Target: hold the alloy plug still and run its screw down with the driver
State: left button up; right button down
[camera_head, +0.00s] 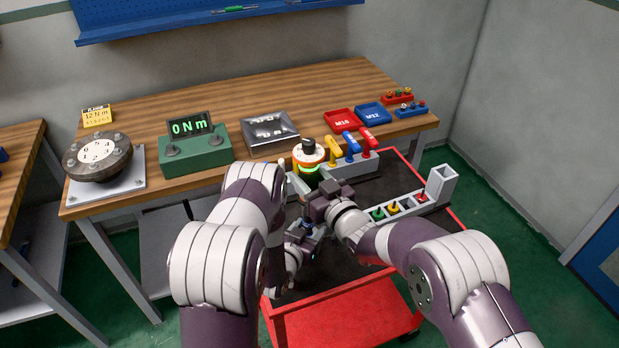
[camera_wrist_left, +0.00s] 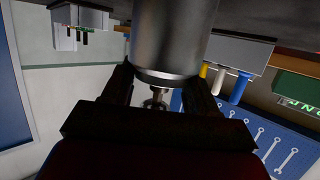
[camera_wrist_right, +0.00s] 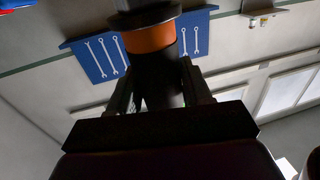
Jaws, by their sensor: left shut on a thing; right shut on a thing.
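The alloy plug (camera_wrist_left: 172,40) is a plain grey metal cylinder between my left gripper's fingers (camera_wrist_left: 158,95) in the left wrist view. A small screw-like metal part (camera_wrist_left: 155,98) shows at its near end. In the head view my left gripper (camera_head: 304,230) is low over the cart, and the plug is hidden. My right gripper (camera_head: 318,192) is above it, shut on the driver (camera_head: 309,155), which has a black knob, white top, orange ring and green glow. In the right wrist view the driver's dark body and orange band (camera_wrist_right: 150,38) show. Contact between driver tip and screw cannot be seen.
A red cart (camera_head: 345,312) is under my grippers. Yellow, blue and red handles (camera_head: 351,145) stand in a grey rack behind. A grey holder (camera_head: 410,205) with coloured pieces lies right.

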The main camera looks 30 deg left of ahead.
aim_at(315, 166)
pick_arm(q)
jog(key=shift+s+d+f, duration=0.1)
jog(key=shift+s+f, duration=0.15)
jog(key=shift+f, duration=0.05)
pick_arm(e)
jog(key=shift+r, duration=2.6)
pick_arm(q)
jog(key=o, duration=1.2)
jog(key=shift+o, duration=1.2)
jog(key=shift+w, duration=0.1)
pick_arm(e)
jog(key=shift+a, duration=0.1)
pick_arm(q)
jog(key=shift+w+r, duration=0.1)
jog(key=shift+w, duration=0.05)
pick_arm(e)
jog(key=shift+w, duration=0.1)
pick_arm(q)
jog(key=shift+s+r, duration=0.2)
jog(key=shift+s, duration=0.25)
jog(key=a+v, duration=0.1)
jog(key=v, duration=1)
jog(key=shift+d, duration=0.35)
